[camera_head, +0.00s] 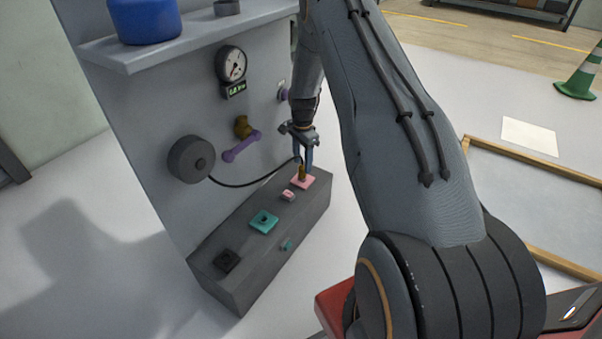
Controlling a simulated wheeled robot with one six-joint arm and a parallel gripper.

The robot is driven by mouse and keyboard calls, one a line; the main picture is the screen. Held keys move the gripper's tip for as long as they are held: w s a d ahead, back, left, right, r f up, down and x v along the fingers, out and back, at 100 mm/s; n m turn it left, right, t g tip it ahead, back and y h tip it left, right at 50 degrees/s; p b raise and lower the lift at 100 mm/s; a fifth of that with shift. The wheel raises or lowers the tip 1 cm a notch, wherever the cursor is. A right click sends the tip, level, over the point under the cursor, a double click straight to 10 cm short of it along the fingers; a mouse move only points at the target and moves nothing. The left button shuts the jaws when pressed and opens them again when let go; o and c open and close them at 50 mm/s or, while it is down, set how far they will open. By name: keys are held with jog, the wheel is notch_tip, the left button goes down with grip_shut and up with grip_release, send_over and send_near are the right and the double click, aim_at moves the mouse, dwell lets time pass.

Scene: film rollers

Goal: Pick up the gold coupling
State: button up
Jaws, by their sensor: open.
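The gold coupling (302,173) is a small brownish-gold upright piece on a pink square pad (308,182) at the far right end of the grey block. My gripper (304,166) points down directly above it, with its blue-grey fingers open. The fingertips are at the height of the coupling's upper part and look to be on either side of it. Whether they touch it is too small to tell.
The grey block (240,282) also bears a small pink piece (288,195), a teal pad (264,221) and a black pad (227,261). Behind stands a grey panel with a gauge (231,64), a brass valve with purple handle (241,148) and a black reel (190,159) trailing a cable.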

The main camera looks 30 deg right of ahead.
aim_at(302, 164)
jog(key=f, duration=0.1)
jog(key=f+b, duration=0.1)
jog(key=f, duration=0.1)
jog(key=f+b, duration=0.1)
jog(key=f, duration=0.1)
jog(key=shift+w+d, duration=0.2)
jog(key=shift+w, duration=0.1)
grip_shut()
notch_tip(302, 164, up, 9)
jog(key=p, duration=0.2)
jog(key=shift+r+p, duration=0.1)
jog(key=shift+p, duration=0.3)
jog(key=shift+r, duration=0.4)
jog(key=shift+a, duration=0.1)
